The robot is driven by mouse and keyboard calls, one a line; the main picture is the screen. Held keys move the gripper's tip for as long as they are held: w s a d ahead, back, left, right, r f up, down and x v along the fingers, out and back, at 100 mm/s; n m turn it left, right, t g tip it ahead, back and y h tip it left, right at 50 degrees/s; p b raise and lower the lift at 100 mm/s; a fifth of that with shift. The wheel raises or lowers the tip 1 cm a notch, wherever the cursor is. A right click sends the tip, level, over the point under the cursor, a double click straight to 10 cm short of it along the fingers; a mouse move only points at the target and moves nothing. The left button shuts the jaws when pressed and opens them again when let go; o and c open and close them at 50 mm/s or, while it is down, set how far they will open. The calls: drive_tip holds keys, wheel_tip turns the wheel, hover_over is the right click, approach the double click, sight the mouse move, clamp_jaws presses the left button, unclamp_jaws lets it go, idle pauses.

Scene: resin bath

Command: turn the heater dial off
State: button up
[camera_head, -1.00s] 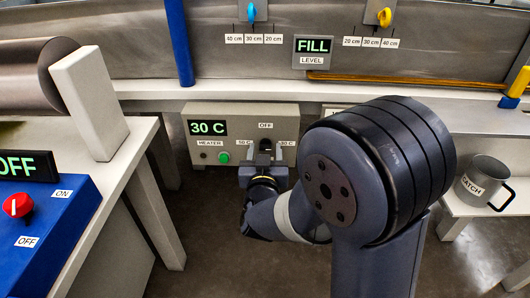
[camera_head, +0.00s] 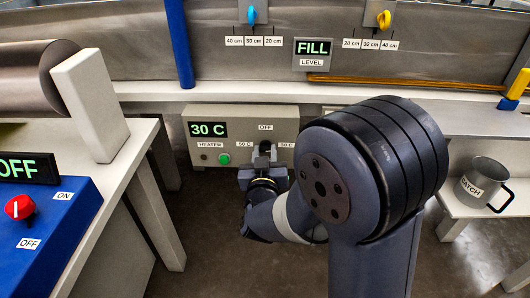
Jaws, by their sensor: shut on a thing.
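The heater panel (camera_head: 204,152) is a beige box on the front of the bath, with a display reading "30 C" (camera_head: 208,129). It carries a green button (camera_head: 224,159) and labels "HEATER", "50 C", "OFF" (camera_head: 265,127) and another at the right. My gripper (camera_head: 265,160) is at the panel below the "OFF" label, shut on the heater dial. The dial is mostly hidden behind the gripper, so I cannot tell which way it points.
A blue box with a red knob (camera_head: 19,207) and an "OFF" display stands at the left on a white table. A grey mug (camera_head: 481,183) labelled "CATCH" stands on a low shelf at the right. Blue and yellow valves (camera_head: 384,19) are above.

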drive_tip(key=n+p, duration=0.2)
drive_tip(key=n, duration=0.2)
drive_tip(key=n+p, duration=0.2)
drive_tip(key=n, duration=0.2)
drive_tip(key=shift+a+n, duration=0.1)
drive_tip(key=shift+n, duration=0.2)
drive_tip(key=n+p, duration=0.2)
drive_tip(key=n, duration=0.2)
drive_tip(key=shift+n, duration=0.3)
drive_tip(key=shift+a+f+n+p, duration=0.15)
drive_tip(key=shift+n+p, duration=0.65)
drive_tip(key=shift+n, duration=0.8)
drive_tip(key=o, duration=1)
drive_tip(key=s+p, duration=0.1)
drive_tip(key=s, duration=0.9)
drive_tip(key=shift+s+a+f, duration=0.1)
drive_tip(key=shift+s, duration=0.3)
